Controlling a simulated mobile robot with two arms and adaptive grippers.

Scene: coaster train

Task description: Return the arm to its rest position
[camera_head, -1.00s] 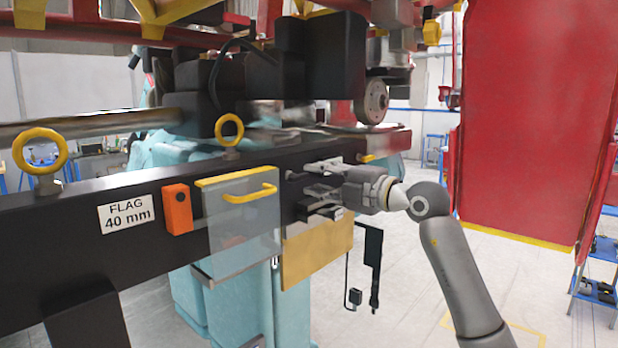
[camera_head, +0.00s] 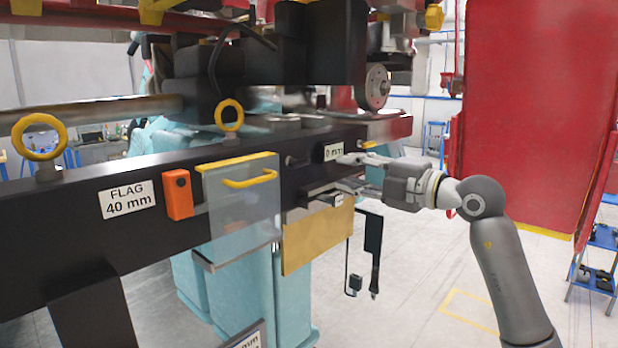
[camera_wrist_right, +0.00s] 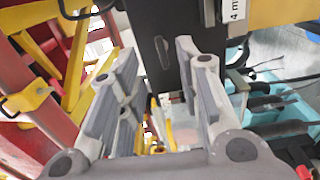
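My right arm (camera_head: 505,270) comes in from the lower right in the head view. Its gripper (camera_head: 350,172) points left at the right part of the black beam (camera_head: 90,200), in front of a small white label (camera_head: 333,152). In the right wrist view the gripper's two fingers (camera_wrist_right: 155,85) stand wide apart with nothing held between them. The beam's dark end lies beyond the fingers. Whether a fingertip touches the beam cannot be told. My left gripper is not in view.
A clear panel with a yellow handle (camera_head: 250,181), an orange box (camera_head: 178,195) and a tan plate (camera_head: 318,240) are on the beam front. A large red panel (camera_head: 535,110) stands behind the arm at right. White floor (camera_head: 410,280) is free below the gripper.

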